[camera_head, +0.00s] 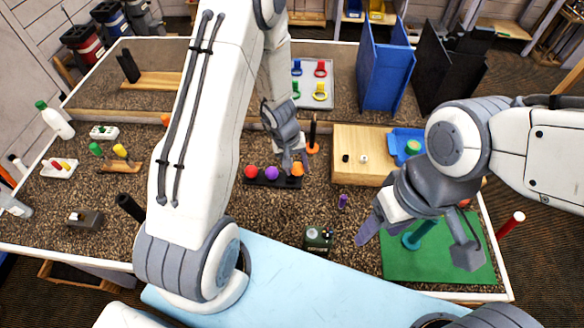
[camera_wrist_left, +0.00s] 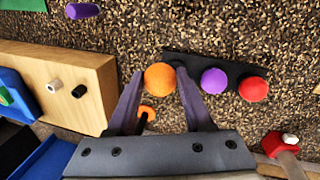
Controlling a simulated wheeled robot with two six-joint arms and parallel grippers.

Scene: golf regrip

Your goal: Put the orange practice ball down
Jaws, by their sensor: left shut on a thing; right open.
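My left gripper (camera_head: 291,158) is shut on the orange practice ball (camera_head: 298,169), at the right end of a black ball rack (camera_head: 262,183). In the left wrist view the orange ball (camera_wrist_left: 160,77) sits between the two fingertips, beside the end of the rack (camera_wrist_left: 190,60). I cannot tell whether the ball touches the rack. A purple ball (camera_head: 271,173) and a red ball (camera_head: 251,172) rest on the rack to its left.
A wooden block (camera_head: 358,140) with small pegs stands to the right of the rack. An orange-based post (camera_head: 312,140) stands close behind the left gripper. A small purple piece (camera_head: 342,201) and a dark green box (camera_head: 318,239) are in front.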

